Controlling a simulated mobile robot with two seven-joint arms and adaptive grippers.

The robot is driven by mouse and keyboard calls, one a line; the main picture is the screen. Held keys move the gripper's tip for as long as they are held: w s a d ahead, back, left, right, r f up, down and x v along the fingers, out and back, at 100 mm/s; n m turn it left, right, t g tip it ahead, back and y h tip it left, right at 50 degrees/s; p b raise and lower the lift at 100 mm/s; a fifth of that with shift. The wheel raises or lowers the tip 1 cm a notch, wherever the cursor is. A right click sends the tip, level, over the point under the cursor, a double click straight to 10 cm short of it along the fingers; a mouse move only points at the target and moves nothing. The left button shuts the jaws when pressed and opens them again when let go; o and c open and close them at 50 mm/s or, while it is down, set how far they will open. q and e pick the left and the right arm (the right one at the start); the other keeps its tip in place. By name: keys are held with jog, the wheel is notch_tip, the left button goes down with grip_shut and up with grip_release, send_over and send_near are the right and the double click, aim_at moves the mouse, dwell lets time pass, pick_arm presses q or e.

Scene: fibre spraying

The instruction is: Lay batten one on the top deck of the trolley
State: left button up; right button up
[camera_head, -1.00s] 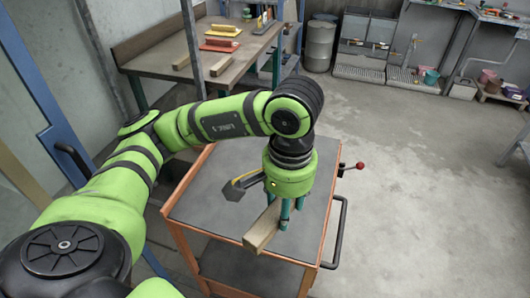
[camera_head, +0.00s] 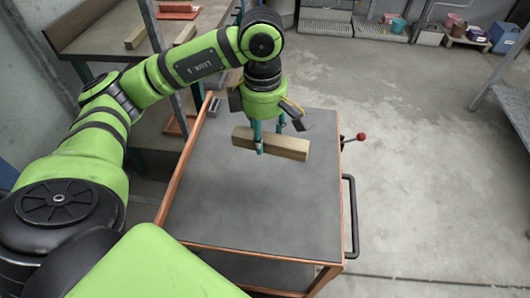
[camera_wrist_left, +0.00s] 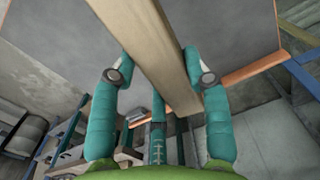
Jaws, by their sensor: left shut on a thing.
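A wooden batten (camera_head: 290,147) is in my left gripper (camera_head: 264,150), whose teal fingers are shut on it near its middle. It lies roughly crosswise over the far part of the trolley's grey top deck (camera_head: 250,205). It looks held a little above the deck, though the gap is hard to judge. In the left wrist view the batten (camera_wrist_left: 155,45) runs between the fingers of the gripper (camera_wrist_left: 160,75), with the grey deck (camera_wrist_left: 60,35) behind it and one end past the deck's orange rim (camera_wrist_left: 252,70). My right gripper is not in view.
A workbench (camera_head: 100,35) at the back left carries more wooden pieces (camera_head: 135,37). Open floor (camera_head: 430,130) lies to the right.

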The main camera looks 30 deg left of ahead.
pick_arm(q)
jog(key=w+a+f+n+b, duration=0.25)
jog(key=a+n, duration=0.45)
jog(key=n, duration=0.9)
jog(key=n+p, duration=0.4)
send_over(280, 179)
notch_tip(280, 179, down, 8)
jog(key=shift+f, duration=0.1)
notch_tip(280, 179, down, 4)
jog(key=shift+r+p, duration=0.1)
jog(key=shift+p, duration=0.2)
jog(key=shift+f, duration=0.2)
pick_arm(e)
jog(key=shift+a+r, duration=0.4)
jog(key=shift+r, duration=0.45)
pick_arm(q)
jog(key=shift+f, duration=0.1)
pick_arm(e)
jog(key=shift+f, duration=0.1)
pick_arm(q)
jog(key=shift+f+b, duration=0.15)
jog(key=shift+b, duration=0.15)
jog(key=o, duration=1.2)
